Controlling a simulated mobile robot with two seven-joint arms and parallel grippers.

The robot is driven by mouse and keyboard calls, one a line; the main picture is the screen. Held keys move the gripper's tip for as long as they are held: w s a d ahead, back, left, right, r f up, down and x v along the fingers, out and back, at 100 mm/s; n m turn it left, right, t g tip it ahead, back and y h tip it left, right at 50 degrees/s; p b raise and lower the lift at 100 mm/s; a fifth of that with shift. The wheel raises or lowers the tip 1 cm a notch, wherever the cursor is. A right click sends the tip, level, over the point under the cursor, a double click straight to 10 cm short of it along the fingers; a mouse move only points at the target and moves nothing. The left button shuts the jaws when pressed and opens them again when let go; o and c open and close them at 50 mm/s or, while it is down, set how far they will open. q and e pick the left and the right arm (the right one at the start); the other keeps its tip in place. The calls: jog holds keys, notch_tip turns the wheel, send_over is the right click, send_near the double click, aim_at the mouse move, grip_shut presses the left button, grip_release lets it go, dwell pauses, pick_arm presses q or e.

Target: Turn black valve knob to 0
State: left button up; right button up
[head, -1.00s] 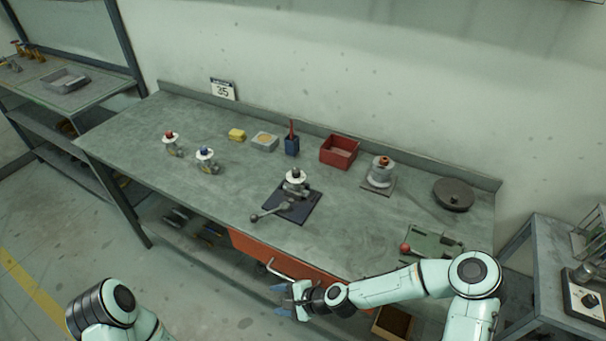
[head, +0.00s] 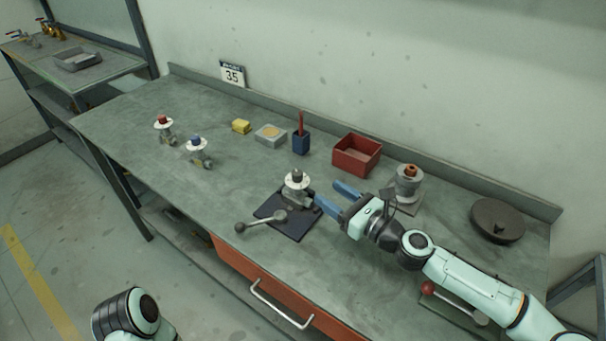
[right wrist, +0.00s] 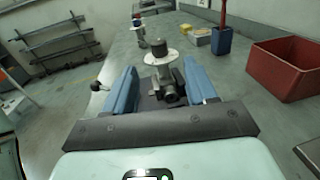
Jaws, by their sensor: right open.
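The black valve knob (head: 297,174) tops a valve with a white dial disc (head: 298,182), on a dark base plate (head: 288,218) on the workbench. In the right wrist view the knob (right wrist: 158,47) stands above its white dial, beyond the fingers. The dial's marks are too small to read. My right gripper (head: 332,195) is open, its blue fingers pointing at the valve from the right. Between the fingers in the right wrist view I see the valve's lower body (right wrist: 168,85); I cannot tell whether they touch it. My left gripper is out of view.
A lever with a ball end (head: 262,222) lies across the plate's front. Red-knobbed (head: 163,122) and blue-knobbed (head: 196,145) valves stand left. A yellow block (head: 241,126), blue holder (head: 301,143), red bin (head: 357,155) and orange-topped valve (head: 408,180) stand behind.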

aim_at(301, 175)
jog(key=p+x, duration=0.2)
jog(key=x, duration=1)
jog(key=shift+s, duration=0.1)
jog(key=shift+x, duration=0.8)
jog(key=shift+c, duration=0.3)
jog(key=c, duration=0.9)
